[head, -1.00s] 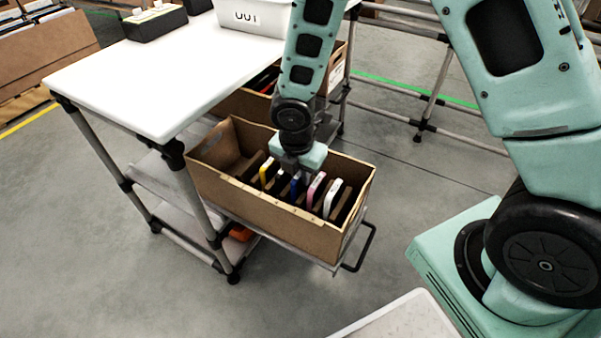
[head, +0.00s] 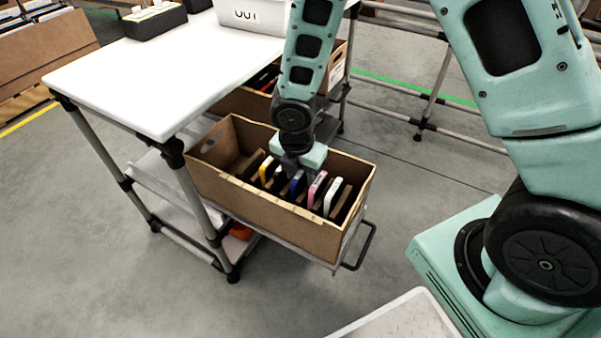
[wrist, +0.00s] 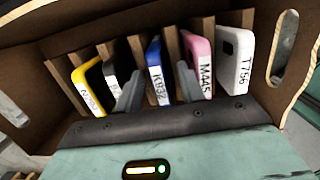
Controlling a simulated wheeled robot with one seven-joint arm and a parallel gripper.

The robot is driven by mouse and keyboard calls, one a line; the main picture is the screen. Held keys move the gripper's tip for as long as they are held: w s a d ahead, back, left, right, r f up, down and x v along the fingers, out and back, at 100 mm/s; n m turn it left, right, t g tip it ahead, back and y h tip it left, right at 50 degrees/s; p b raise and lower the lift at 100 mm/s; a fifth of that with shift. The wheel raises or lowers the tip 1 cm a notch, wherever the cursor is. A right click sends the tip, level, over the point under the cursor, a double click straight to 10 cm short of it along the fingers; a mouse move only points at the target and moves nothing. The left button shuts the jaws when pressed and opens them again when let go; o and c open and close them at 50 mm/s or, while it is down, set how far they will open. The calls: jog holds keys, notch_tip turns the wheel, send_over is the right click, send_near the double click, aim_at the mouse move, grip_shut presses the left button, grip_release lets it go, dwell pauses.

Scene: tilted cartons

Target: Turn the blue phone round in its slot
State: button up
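The blue phone (wrist: 158,73) stands in a slot of the tilted carton (head: 262,208), with a white label reading "K932" facing the wrist camera. It also shows as a blue edge in the head view (head: 297,184). My gripper (wrist: 157,92) reaches down into the carton. Its two grey fingers are apart, one on the left and one on the right of the blue phone. Gaps seem to show between the fingers and the phone, though contact lower down is hidden. In the head view my wrist covers part of the slots.
A yellow phone (wrist: 88,84) and a black one (wrist: 112,68) stand left of the blue phone. A pink phone (wrist: 198,62) and a white phone (wrist: 234,62) stand right. Brown dividers separate them. A white-topped table (head: 165,75) stands beside the carton.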

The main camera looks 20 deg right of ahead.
notch_tip(320, 180, up, 17)
jog(key=s+a+p, duration=0.1)
jog(key=p, duration=0.7)
jog(key=shift+a+r, duration=0.15)
jog(key=shift+a, duration=0.2)
jog(key=shift+s, duration=0.1)
notch_tip(320, 180, up, 7)
jog(key=p, duration=0.7)
jog(key=shift+p, duration=0.35)
